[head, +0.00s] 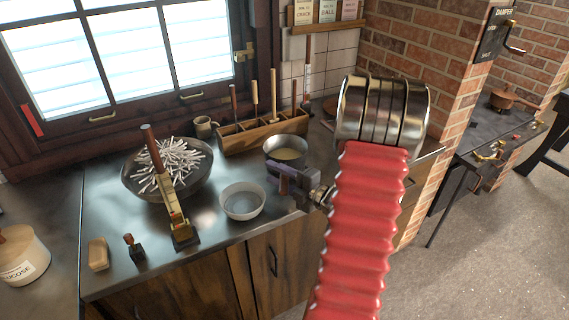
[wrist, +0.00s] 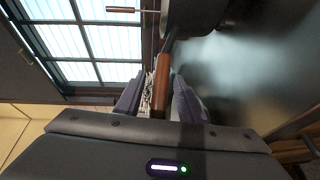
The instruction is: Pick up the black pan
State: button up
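The black pan (head: 287,149) sits on the metal counter in the head view, with a pale yellowish content inside. In the wrist view its dark body (wrist: 195,14) is at the top, and a brown handle (wrist: 161,88) runs down from it. My gripper (head: 283,180) is just in front of the pan in the head view, hiding the handle there. In the wrist view my gripper (wrist: 158,98) has its two purple fingers on either side of the handle, with gaps, so it looks open. Whether a finger touches the handle I cannot tell.
A white bowl (head: 243,201) stands left of my gripper. A wide dark bowl of white sticks (head: 184,161) and a brass tool with a brown handle (head: 170,195) are farther left. A wooden rack (head: 240,141) with upright tools stands behind. The front counter strip is mostly clear.

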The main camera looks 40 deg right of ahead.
jog(key=shift+c, duration=0.4)
grip_shut()
dwell(0.6)
